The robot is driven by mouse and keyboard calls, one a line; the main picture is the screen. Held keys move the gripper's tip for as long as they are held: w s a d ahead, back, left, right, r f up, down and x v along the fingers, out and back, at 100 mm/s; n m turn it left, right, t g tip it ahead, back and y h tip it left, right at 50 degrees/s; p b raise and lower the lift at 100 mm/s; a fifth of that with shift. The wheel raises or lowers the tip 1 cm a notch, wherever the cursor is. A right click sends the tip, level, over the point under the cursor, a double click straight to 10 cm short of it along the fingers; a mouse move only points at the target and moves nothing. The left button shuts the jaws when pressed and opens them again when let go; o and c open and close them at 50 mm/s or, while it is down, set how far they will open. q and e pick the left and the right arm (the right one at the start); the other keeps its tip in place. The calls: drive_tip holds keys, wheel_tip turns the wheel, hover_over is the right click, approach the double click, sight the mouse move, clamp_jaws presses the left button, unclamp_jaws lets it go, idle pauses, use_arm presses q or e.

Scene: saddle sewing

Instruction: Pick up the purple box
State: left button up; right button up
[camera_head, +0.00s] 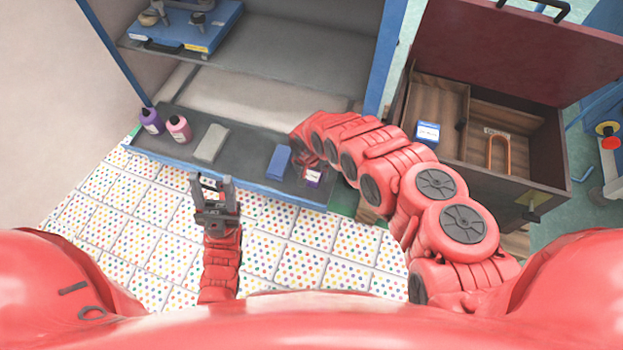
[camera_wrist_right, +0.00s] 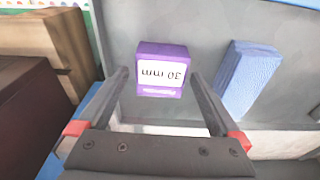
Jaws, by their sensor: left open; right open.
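The purple box (camera_wrist_right: 163,52) has a white label reading "30 mm" and stands on the grey shelf. In the head view the purple box (camera_head: 313,177) shows only partly, beside my right wrist. My right gripper (camera_wrist_right: 165,85) is open, with its two fingers pointing at the box, one toward each side; I cannot tell whether they touch it. In the head view my right arm hides most of that gripper. My left gripper (camera_head: 212,184) is open and empty, in front of the shelf edge over the dotted floor.
A blue block (camera_head: 279,162) lies close beside the purple box. A grey block (camera_head: 212,143), a pink bottle (camera_head: 179,130) and a purple bottle (camera_head: 151,122) stand further left on the shelf (camera_head: 240,157). An open wooden chest (camera_head: 510,140) is at the right.

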wheel_tip(320, 180, down, 2)
drive_tip(key=shift+w+b, duration=0.15)
drive_tip(key=shift+b, duration=0.15)
drive_tip(key=shift+r, duration=0.1)
drive_tip(key=c, duration=1.4)
drive_tip(key=shift+r, duration=0.1)
